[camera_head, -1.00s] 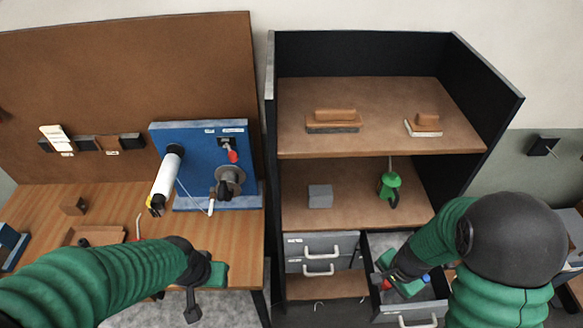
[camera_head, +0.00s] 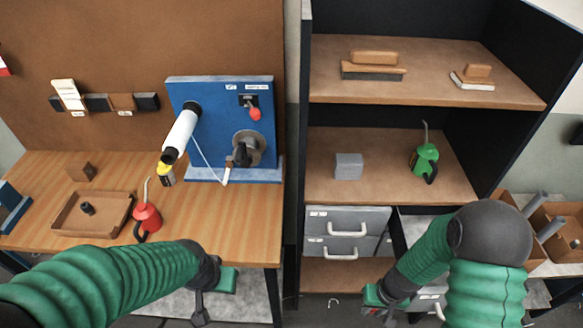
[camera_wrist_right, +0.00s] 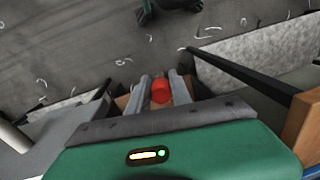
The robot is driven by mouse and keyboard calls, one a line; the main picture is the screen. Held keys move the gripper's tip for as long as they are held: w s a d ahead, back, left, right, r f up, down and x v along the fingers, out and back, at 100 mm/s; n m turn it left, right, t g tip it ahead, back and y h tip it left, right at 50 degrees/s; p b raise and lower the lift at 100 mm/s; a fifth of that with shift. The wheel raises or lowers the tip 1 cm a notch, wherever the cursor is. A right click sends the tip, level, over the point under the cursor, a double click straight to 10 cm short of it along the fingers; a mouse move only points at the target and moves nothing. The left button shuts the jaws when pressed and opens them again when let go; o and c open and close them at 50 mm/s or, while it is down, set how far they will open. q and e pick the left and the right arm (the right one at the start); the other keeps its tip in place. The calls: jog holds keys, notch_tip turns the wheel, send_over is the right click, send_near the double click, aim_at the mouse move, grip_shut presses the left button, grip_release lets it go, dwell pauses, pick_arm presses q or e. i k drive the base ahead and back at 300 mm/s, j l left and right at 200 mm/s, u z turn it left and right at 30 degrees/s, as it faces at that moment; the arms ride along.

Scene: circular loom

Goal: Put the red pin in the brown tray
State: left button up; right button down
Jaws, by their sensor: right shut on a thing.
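A red pin (camera_wrist_right: 161,91) shows in the right wrist view between the two grey fingers of my right gripper (camera_wrist_right: 163,86), which is shut on it. In the head view my right gripper (camera_head: 384,303) is low in front of the drawer unit, and the pin is not clear there. The brown tray (camera_head: 66,224) lies on the wooden table at left, with a small dark peg (camera_head: 87,208) inside. My left gripper (camera_head: 201,303) hangs by the table's front edge, right of the tray; its finger opening is unclear.
A red oil can (camera_head: 147,219) stands right beside the tray. A blue panel (camera_head: 215,95) with a white roller is behind it. A shelf unit (camera_head: 330,190) holds a grey block and a green can above grey drawers (camera_head: 345,222). A gap separates table and shelf.

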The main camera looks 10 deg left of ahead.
aim_at(111, 205)
jog(key=j+u, duration=0.7)
jog(key=u, duration=0.25)
